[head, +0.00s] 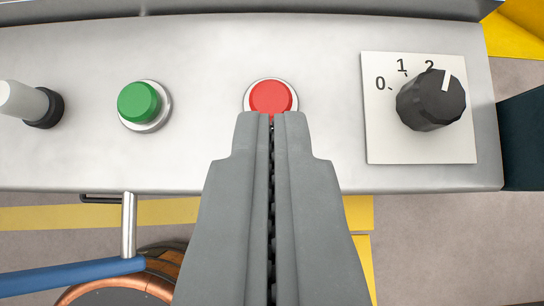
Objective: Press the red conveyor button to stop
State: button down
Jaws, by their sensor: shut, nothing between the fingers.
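The red conveyor button (270,96) sits in a pale metal ring on the grey control panel (205,60), near the middle of the view. My gripper (272,116) is shut and empty, pointing up the picture. Its fingertips overlap the lower edge of the red button in the view and hide that part. I cannot tell whether the tips touch the button or are in front of it.
A green button (139,102) is to the left, with a grey-white knob (25,102) beyond it. A black rotary switch (431,99) on a white plate marked 0, 1, 2 is to the right. Below the panel are a blue bar (70,277) and yellow floor markings (60,217).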

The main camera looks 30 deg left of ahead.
jog(key=shift+v, duration=2.1)
jog(key=s+a+m+t+h, duration=0.1)
jog(key=s+m+t, duration=0.1)
jog(key=s, duration=0.8)
jog(key=s+a+r+m+t+h, duration=0.1)
jog(key=s+t, duration=0.3)
jog(key=s, duration=0.6)
jog(key=s+a+r+m+t+h, duration=0.1)
jog(key=s+a+m+t+h, duration=0.1)
jog(key=s, duration=0.9)
jog(key=shift+r+m+t+h, duration=0.2)
jog(key=shift+m+t+h, duration=0.5)
jog(key=shift+m+t, duration=0.3)
